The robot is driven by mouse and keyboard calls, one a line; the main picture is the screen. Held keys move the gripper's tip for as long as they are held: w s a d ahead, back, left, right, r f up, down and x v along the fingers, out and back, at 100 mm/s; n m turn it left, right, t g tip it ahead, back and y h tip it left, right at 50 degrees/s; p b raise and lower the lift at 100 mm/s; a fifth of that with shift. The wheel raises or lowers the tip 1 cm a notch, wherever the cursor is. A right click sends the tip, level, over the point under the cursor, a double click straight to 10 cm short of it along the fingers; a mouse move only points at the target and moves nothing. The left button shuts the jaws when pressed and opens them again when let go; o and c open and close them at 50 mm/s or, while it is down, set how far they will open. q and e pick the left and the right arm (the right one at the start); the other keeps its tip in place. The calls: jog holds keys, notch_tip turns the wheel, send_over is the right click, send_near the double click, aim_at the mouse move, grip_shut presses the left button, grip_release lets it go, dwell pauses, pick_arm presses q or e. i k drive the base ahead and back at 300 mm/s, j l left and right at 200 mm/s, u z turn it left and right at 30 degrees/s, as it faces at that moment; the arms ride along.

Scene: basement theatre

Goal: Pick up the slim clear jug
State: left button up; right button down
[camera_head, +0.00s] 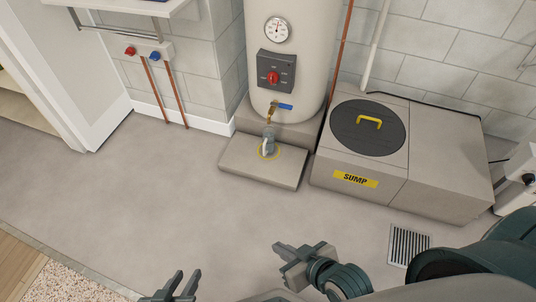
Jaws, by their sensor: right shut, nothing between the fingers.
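A slim clear, greyish jug (268,142) stands on a low grey plinth (240,165), inside a yellow ring marking, under the brass tap with a blue lever on the tank. It looks upright; its handle side and contents are too small to tell. My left gripper (187,274) is at the bottom edge, its two fingers apart and empty, well short of the jug. My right gripper (279,247) is at the lower middle, shut and empty, above the floor and apart from the jug.
The white tank (292,60) stands behind the jug. A sump box (430,160) with a round dark lid (368,127) is right of the plinth. A floor drain (408,245) lies at lower right. Red and blue taps (150,52) hang on the left wall. The floor in between is clear.

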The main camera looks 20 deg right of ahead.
aim_at(269, 133)
jog(key=i+j+z, duration=0.35)
jog(key=i, duration=0.35)
jog(key=i+j+z, duration=0.35)
jog(key=i+j, duration=0.3)
